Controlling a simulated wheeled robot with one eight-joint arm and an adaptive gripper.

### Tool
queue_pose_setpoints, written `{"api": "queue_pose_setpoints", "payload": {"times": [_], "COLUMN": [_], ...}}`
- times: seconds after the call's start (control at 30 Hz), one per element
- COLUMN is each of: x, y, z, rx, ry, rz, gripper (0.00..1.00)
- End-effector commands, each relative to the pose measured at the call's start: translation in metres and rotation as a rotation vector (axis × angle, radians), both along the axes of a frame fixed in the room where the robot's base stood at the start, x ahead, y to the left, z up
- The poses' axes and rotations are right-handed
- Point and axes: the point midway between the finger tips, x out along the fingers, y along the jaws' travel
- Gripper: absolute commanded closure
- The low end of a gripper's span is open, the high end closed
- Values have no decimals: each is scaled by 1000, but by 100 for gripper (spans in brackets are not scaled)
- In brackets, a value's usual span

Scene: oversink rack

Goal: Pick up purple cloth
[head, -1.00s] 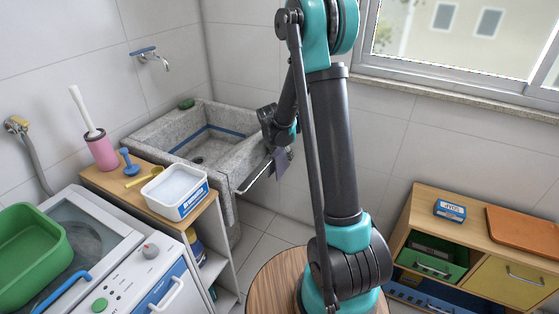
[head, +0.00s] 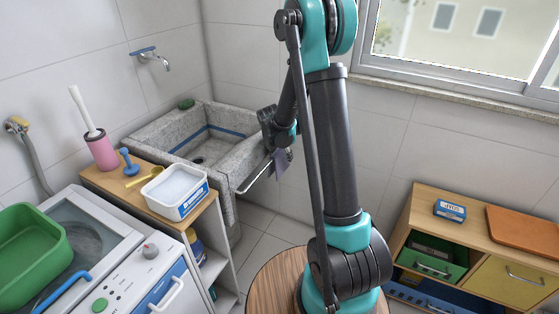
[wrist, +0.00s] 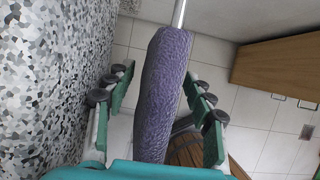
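The purple cloth (wrist: 165,95) hangs over a thin metal rail (head: 255,178) at the front of the stone sink. In the wrist view it runs lengthwise between the two fingers of my gripper (wrist: 157,80). The fingers are spread, one on each side of the cloth. A gap shows on the left; the right finger is very close to the cloth, and I cannot tell whether it touches. In the head view a small part of the cloth (head: 281,163) shows below my gripper; my arm covers part of this area.
The stone sink (head: 222,150) is beside my gripper and fills the left of the wrist view. A wooden shelf unit holds a white tub (head: 176,188). A round wooden stool (head: 268,285) stands below my arm. A drawer cabinet (head: 415,215) is at right.

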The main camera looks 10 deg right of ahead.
Motion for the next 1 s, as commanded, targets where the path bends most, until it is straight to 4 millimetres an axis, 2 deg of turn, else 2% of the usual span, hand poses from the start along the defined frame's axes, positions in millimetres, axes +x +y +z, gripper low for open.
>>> {"api": "queue_pose_setpoints", "payload": {"times": [0.03, 0.37, 0.73, 0.87, 1.0], "x": [0, 0, 0, 0, 0], "y": [0, 0, 0, 0, 0], "z": [0, 0, 5, 15, 33], "rx": [0, 0, 0, 0, 0], "ry": [0, 0, 0, 0, 0], "rz": [0, 0, 0, 0, 0], "gripper": [56, 96, 96, 96, 96]}}
